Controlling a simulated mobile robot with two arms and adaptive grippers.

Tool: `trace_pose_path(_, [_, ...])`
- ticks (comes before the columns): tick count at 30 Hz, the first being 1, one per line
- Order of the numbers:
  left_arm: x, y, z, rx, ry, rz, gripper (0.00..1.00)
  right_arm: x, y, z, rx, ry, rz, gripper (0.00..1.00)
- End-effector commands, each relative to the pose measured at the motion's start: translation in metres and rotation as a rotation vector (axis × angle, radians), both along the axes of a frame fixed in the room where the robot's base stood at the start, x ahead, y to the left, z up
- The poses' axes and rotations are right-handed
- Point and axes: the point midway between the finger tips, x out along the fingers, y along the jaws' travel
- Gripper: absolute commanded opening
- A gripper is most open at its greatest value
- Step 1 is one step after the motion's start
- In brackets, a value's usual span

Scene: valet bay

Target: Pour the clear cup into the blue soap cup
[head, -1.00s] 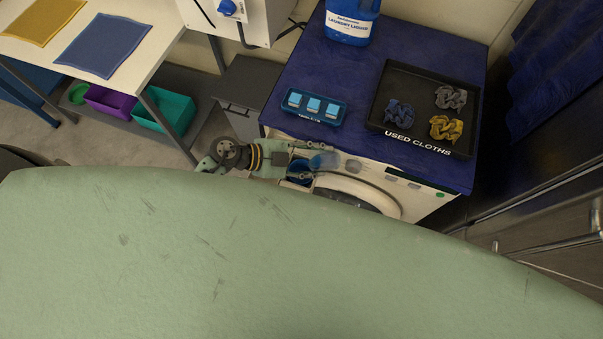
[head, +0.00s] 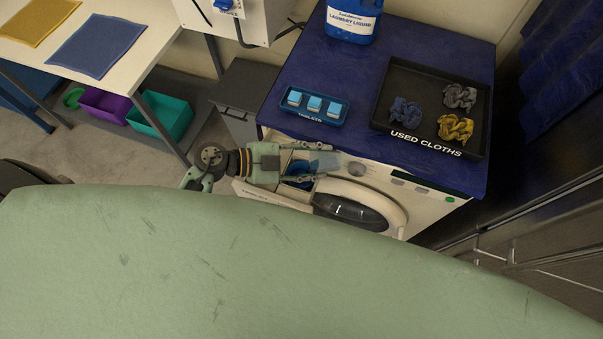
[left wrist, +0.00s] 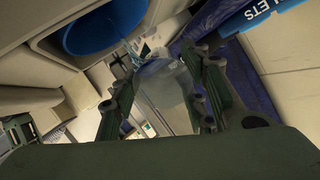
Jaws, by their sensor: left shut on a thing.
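My left gripper (head: 312,164) is shut on the clear cup (head: 326,160), just in front of the washer's top edge. In the left wrist view the clear cup (left wrist: 165,84) sits between the two fingers and looks tilted toward the blue soap cup. The blue soap cup (head: 298,170) is partly hidden below the gripper in the head view. In the left wrist view its wide round blue opening (left wrist: 105,28) shows at upper left, close beside the clear cup. A thin pale streak shows between them; I cannot tell whether it is liquid. My right gripper is not in view.
The blue-topped washer (head: 290,75) carries a tablet tray (head: 314,119), a laundry liquid jug (head: 351,22) and a black used-cloths tray (head: 385,110). The round washer door (head: 350,211) is below. A table (head: 115,20) stands at left.

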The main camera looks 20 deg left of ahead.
Motion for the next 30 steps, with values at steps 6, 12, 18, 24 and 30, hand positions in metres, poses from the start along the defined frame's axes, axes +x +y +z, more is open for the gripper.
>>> trace_pose_path(6, [-0.002, 0.002, 0.001, -0.023, -0.011, -0.002, 0.15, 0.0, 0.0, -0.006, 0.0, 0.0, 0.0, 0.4])
trace_pose_path(12, [-0.003, 0.004, 0.003, -0.044, -0.023, -0.002, 0.15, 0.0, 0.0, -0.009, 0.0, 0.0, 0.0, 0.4])
trace_pose_path(18, [-0.003, 0.006, 0.006, -0.065, -0.034, -0.001, 0.15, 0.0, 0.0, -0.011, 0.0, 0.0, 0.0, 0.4])
trace_pose_path(24, [-0.004, 0.008, 0.009, -0.086, -0.045, -0.002, 0.15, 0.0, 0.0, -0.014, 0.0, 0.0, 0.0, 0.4])
trace_pose_path(30, [-0.005, 0.009, 0.011, -0.109, -0.056, -0.002, 0.15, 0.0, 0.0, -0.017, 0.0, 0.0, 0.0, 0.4])
